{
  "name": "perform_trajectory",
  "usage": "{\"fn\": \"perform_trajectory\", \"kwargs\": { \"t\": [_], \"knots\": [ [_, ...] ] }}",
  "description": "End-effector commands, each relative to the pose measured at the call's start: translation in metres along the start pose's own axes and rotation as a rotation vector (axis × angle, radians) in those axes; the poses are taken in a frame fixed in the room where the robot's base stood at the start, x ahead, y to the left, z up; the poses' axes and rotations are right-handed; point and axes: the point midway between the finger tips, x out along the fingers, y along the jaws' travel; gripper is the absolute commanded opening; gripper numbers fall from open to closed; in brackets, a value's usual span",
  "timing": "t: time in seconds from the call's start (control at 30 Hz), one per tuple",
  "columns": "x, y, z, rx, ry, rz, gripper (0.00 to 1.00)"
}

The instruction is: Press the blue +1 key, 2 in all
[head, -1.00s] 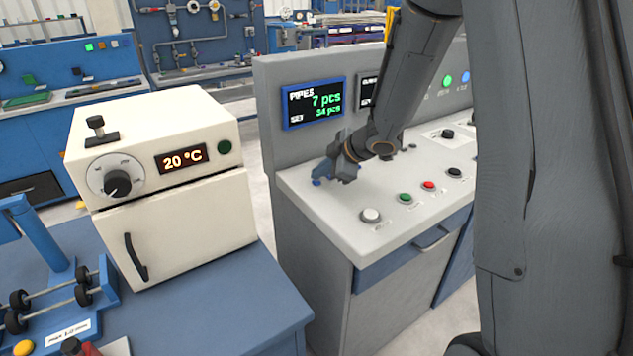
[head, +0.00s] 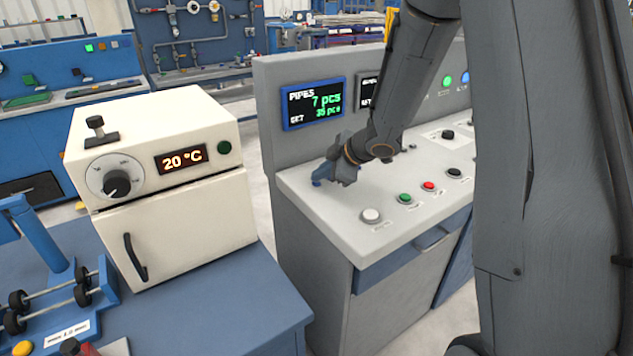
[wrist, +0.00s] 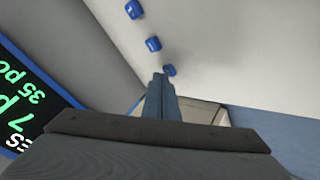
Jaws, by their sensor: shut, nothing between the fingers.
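Three small blue keys stand in a row on the console top in the wrist view: one at the edge (wrist: 134,9), a middle one (wrist: 153,44) and one at my fingertips (wrist: 169,70). Their labels are not readable, so I cannot tell which is +1. My gripper (wrist: 158,76) is shut and empty, its tips at the last key and partly covering it; contact is unclear. In the head view my gripper (head: 322,177) points down at the console's left end, largely hiding the keys. The display (head: 314,103) reads PIPES 7 pcs, SET 35 pcs.
White (head: 371,215), green (head: 405,198), red (head: 429,186) and black (head: 454,173) buttons line the console's front edge. The console's back panel (head: 275,90) rises behind my gripper. A cream oven (head: 190,225) stands to the left, across a gap.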

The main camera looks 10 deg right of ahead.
Motion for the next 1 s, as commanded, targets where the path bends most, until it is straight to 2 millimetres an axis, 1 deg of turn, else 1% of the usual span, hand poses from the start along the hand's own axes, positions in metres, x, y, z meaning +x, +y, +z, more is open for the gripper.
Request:
{"fn": "perform_trajectory", "kwargs": {
  "t": [0.33,0.77,1.0],
  "knots": [
    [-0.010,0.007,-0.007,0.000,0.000,0.000,0.00],
    [-0.011,0.008,-0.008,0.000,0.000,0.000,0.00],
    [-0.022,0.015,-0.016,0.000,0.000,0.000,0.00]
  ]
}}
